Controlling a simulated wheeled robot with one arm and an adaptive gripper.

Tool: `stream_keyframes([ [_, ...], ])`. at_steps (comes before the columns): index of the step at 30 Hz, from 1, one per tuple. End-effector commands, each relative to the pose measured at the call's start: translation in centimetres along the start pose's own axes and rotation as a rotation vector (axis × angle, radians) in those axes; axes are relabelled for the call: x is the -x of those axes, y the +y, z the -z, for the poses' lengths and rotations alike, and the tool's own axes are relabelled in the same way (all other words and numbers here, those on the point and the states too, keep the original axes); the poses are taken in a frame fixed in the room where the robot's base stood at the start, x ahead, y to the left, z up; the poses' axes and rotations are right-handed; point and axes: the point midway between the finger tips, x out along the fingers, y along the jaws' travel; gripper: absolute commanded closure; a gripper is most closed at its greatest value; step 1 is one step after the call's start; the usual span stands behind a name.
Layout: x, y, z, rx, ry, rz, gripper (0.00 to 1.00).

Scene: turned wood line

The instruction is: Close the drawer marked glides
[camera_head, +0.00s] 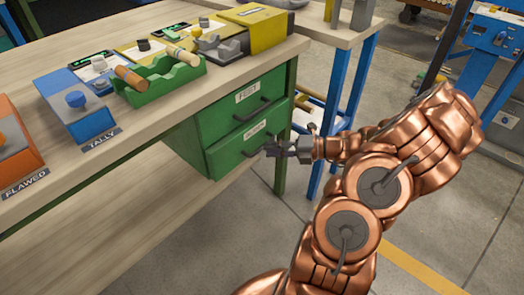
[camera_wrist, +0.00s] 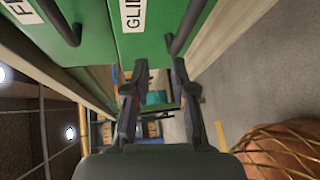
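The drawer marked glides (camera_head: 229,158) is the lower green drawer under the workbench, below the drawer marked felt (camera_head: 218,120). Its front seems to stand slightly proud of the felt drawer's front; the gap is hard to judge. Its label, partly cut off, and dark bar handle (camera_wrist: 187,22) show in the wrist view. My gripper (camera_head: 268,150) is just in front of the glides drawer's front, by the handle. In the wrist view my gripper (camera_wrist: 159,67) has its two fingers apart with nothing between them. I cannot tell whether a finger touches the drawer or handle.
The workbench top (camera_head: 150,133) holds a green rack (camera_head: 165,85) with wooden pieces, a blue tally box (camera_head: 75,112) and an orange flawed box (camera_head: 12,145). A blue-legged table (camera_head: 345,110) stands behind my gripper. Open floor (camera_head: 240,235) lies in front of the bench.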

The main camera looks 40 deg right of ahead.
Motion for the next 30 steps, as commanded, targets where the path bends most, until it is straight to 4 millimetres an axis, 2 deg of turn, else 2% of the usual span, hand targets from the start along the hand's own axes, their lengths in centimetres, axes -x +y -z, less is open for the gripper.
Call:
stream_keyframes([
  [1, 0.9, -1.3, -0.8, -0.066, -0.042, -0.01, 0.75],
  [3, 1.9, -2.2, -1.6, -0.133, -0.084, -0.022, 0.75],
  [8, 2.6, -3.1, -2.3, -0.202, -0.126, -0.036, 0.75],
  [11, 2.0, -3.1, -2.5, -0.207, -0.128, -0.039, 0.75],
  [24, -3.6, -3.0, -3.0, -0.204, -0.123, -0.039, 0.75],
  [30, -4.8, -3.0, -3.2, -0.204, -0.125, -0.035, 0.75],
])
